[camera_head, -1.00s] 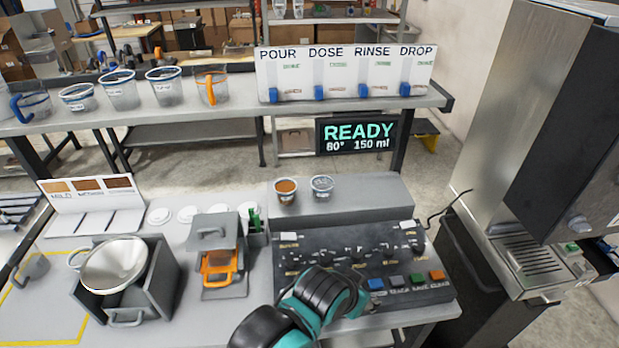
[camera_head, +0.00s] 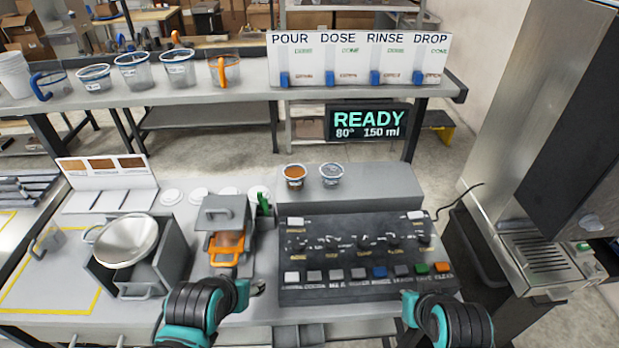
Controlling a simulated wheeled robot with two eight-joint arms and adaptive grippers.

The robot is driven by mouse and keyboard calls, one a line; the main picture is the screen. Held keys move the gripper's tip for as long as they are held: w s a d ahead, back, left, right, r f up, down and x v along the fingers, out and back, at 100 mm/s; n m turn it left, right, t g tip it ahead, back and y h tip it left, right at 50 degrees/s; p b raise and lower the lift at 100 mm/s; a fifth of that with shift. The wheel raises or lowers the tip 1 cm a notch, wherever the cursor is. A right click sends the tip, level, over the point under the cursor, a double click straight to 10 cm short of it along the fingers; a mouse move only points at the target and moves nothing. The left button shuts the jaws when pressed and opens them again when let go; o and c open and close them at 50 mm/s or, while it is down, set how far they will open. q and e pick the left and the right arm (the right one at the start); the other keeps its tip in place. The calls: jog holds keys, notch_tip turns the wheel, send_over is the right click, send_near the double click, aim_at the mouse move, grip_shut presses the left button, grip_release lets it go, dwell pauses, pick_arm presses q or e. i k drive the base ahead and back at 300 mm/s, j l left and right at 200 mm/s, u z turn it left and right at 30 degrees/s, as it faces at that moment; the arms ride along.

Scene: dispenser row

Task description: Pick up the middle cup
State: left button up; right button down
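The middle cup (camera_head: 133,72) stands in a row of clear cups on the back shelf at upper left; it has a blue rim and a white label. Beside it are a blue-rimmed cup (camera_head: 94,79) on the left and another cup (camera_head: 177,70) on the right. My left gripper (camera_head: 243,293) is low in front of the bench, by the orange-handled unit. My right gripper (camera_head: 408,306) is low at the right front of the button panel. Both are far from the cups. Their fingers are too small or hidden to tell their opening.
A button panel (camera_head: 365,257) and a grey ledge with two small pods (camera_head: 295,177) stand mid-bench. A metal bowl (camera_head: 127,240) is at left. A READY display (camera_head: 368,123) hangs below the back shelf (camera_head: 210,93). A tall machine (camera_head: 535,130) blocks the right.

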aim_at(331, 173)
jog(key=i+l+z, duration=0.2)
jog(key=z, duration=0.2)
jog(key=i+l+z, duration=0.1)
jog(key=i+z, duration=0.25)
